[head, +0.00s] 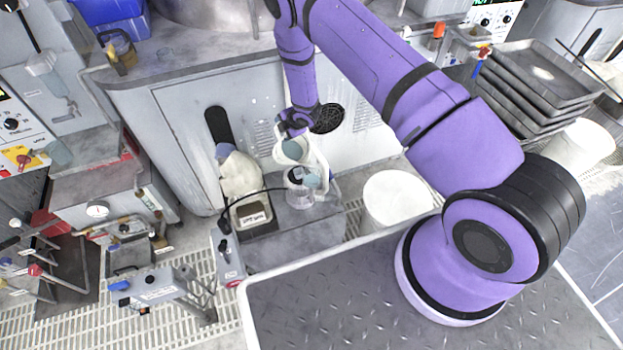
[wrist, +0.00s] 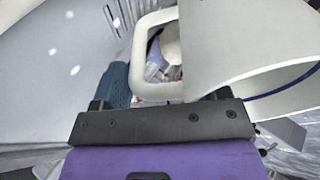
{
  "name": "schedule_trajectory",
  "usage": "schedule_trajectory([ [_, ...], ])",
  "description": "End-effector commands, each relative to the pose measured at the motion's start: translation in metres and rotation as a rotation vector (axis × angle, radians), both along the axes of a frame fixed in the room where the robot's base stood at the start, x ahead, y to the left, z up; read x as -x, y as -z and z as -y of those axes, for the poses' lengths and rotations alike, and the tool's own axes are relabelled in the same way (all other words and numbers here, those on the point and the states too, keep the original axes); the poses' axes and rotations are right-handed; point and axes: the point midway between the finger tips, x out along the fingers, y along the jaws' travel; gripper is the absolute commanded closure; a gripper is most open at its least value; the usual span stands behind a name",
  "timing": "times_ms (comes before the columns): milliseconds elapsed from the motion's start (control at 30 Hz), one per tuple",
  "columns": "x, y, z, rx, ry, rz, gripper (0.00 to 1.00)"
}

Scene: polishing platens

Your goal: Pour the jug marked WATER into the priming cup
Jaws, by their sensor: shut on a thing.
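My gripper (head: 296,124) is shut on a white jug (head: 318,162). In the wrist view the jug's handle (wrist: 143,62) and pale body (wrist: 235,40) fill the space in front of the jaws. The jug is held up and looks tilted, its open mouth visible in the head view. No marking on it can be read. A clear cup (head: 299,196) stands on the grey surface just below the jug, partly hidden by it. I cannot tell whether liquid is flowing.
A second pale jug (head: 238,172) stands left of the cup, behind a small tray with a label (head: 252,217). A white bucket (head: 398,196) stands to the right. A dark cable arches near the cup. A grey cabinet (head: 180,110) rises close behind.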

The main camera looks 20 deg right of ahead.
Motion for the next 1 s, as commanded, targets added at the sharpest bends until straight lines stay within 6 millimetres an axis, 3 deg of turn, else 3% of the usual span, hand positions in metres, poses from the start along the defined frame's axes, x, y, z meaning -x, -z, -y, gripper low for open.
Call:
schedule_trajectory([
  [467,-0.023,0.004,-0.004,0.032,-0.002,-0.13,0.9],
  [1000,-0.03,0.016,-0.01,0.057,-0.012,-0.245,0.9],
])
